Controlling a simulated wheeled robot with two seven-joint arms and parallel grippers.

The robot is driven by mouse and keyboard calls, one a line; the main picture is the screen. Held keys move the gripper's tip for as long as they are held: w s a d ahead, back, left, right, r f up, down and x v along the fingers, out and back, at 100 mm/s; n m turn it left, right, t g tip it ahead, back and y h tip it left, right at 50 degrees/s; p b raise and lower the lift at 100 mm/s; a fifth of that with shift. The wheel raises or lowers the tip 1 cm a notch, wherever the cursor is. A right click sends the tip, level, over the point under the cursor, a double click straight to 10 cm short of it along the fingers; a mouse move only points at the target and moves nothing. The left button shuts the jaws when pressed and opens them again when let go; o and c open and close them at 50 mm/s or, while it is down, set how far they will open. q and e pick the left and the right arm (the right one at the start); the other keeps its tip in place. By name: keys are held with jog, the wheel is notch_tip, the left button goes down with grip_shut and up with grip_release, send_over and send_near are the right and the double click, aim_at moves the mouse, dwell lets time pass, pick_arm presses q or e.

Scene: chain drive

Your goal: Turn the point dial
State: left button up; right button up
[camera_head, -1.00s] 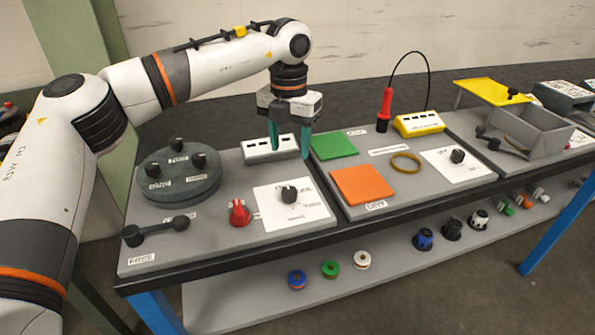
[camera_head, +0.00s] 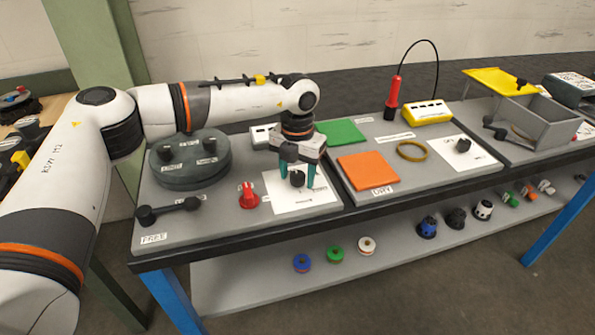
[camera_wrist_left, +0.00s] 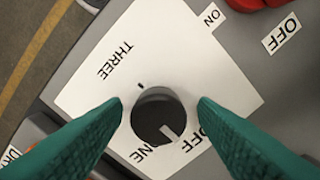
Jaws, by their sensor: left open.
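The point dial is a round black knob (camera_head: 297,180) on a white card (camera_head: 322,193) on the left panel. In the left wrist view the dial (camera_wrist_left: 150,119) has a pale pointer line directed at the lower right, near the label ONE; THREE is at the upper left. My left gripper (camera_head: 297,177) is open, pointing down over the dial, with one green finger on each side of it. The left wrist view shows both fingertips (camera_wrist_left: 160,104) beside the knob; I cannot tell whether they touch it. My right gripper is not in view.
A red knob (camera_head: 248,196) stands just left of the card. A dark round turntable (camera_head: 190,177) and a black lever (camera_head: 170,211) are farther left. Orange (camera_head: 368,171) and green (camera_head: 342,132) pads lie to the right. Another black dial (camera_head: 463,146) is on the middle panel.

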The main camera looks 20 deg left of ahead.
pick_arm(q)
jog(key=shift+c, duration=0.6)
jog(key=c, duration=0.8)
jog(key=shift+c, duration=0.2)
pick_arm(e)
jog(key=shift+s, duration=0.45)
pick_arm(q)
jog(key=shift+m, duration=0.3)
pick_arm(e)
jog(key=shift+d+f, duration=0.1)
pick_arm(q)
jog(key=shift+m, duration=0.5)
jog(key=m+b, duration=0.1)
jog(key=m, duration=0.2)
jog(key=shift+m, duration=0.3)
jog(key=m, duration=0.6)
jog(key=shift+b, duration=0.3)
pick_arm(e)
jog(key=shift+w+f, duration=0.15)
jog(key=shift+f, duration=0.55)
pick_arm(q)
jog(key=shift+m, duration=0.4)
